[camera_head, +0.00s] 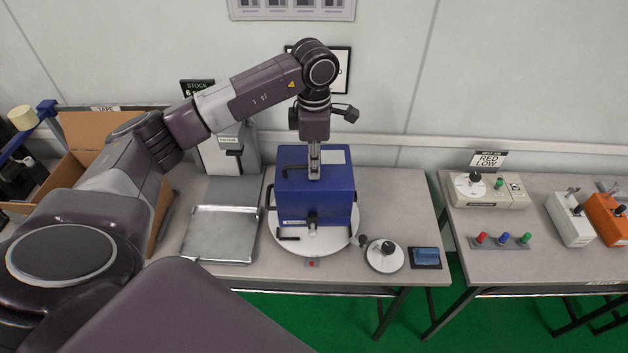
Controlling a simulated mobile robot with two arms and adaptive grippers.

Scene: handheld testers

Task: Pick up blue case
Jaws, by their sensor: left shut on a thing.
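The blue case (328,203) is a box with a pale label on its top and a small handle-like fitting low on its front. It stands on a round white plate (340,244) on the grey table. My left gripper (314,172) points straight down at the top of the case, left of the label, and is shut on the case's top part. The exact grip point is small and partly hidden by the fingers. I cannot tell whether the case touches the plate. My right gripper is not in view.
A metal tray (221,222) lies left of the plate, and an open cardboard box (88,135) stands farther left. A round dial (385,256) and a small blue block on a dark pad (426,257) are at the right. A second table (540,207) holds several testers.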

